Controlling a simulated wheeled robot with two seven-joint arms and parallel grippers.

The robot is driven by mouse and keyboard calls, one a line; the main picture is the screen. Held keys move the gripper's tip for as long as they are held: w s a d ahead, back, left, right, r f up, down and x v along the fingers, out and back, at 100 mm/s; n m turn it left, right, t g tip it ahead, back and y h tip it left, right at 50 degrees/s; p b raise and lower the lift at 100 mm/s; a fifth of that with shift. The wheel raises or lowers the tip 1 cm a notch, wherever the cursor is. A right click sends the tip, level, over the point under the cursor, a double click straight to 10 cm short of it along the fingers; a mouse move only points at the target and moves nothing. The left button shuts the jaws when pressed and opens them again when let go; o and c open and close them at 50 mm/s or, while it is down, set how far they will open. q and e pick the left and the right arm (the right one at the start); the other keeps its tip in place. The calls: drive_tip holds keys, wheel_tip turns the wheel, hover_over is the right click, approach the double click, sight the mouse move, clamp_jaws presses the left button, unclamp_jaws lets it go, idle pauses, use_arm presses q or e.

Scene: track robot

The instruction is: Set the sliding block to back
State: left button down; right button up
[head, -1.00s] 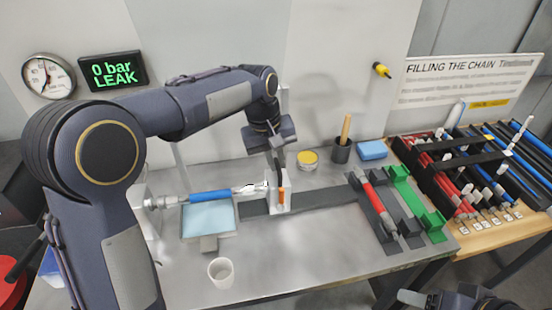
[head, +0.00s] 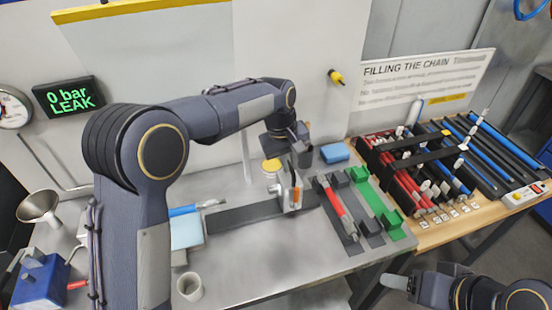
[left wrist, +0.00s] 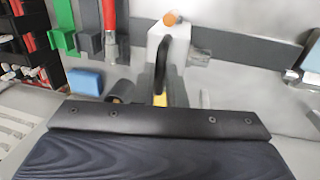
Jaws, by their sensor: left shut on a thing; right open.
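The sliding block (head: 289,193) is an upright pale block with an orange part, standing on a dark flat rail (head: 240,216) near its right end. In the left wrist view the block (left wrist: 181,42) shows with an orange knob on it. My left gripper (head: 292,168) is shut on the block from above and behind; its dark finger covers part of the block in the left wrist view. My right gripper (head: 397,282) is open and empty at the lower right, away from the block.
A blue-sleeved tube (head: 183,210) lies left of the block over a light blue pad. A red tube (head: 335,198) in dark holders and a green holder strip (head: 375,197) stand right of the rail. A white cup (head: 190,287) stands in front.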

sight(285, 181)
use_arm(q)
drive_tip(key=shift+w+d+r, duration=0.1)
drive_tip(key=shift+d+r, duration=0.05)
drive_tip(key=shift+d, duration=0.2)
drive_tip(key=shift+a, duration=0.2)
drive_tip(key=c, duration=1.5)
unclamp_jaws()
drive_tip(key=shift+d, duration=0.2)
drive_tip(key=shift+a, duration=0.1)
drive_tip(key=r, duration=0.2)
drive_tip(key=a+r, duration=0.1)
drive_tip(key=r, duration=0.4)
drive_tip(key=shift+s+a+r+b, duration=0.2)
drive_tip(key=shift+s+r+b, duration=0.05)
drive_tip(key=shift+s+b, duration=0.1)
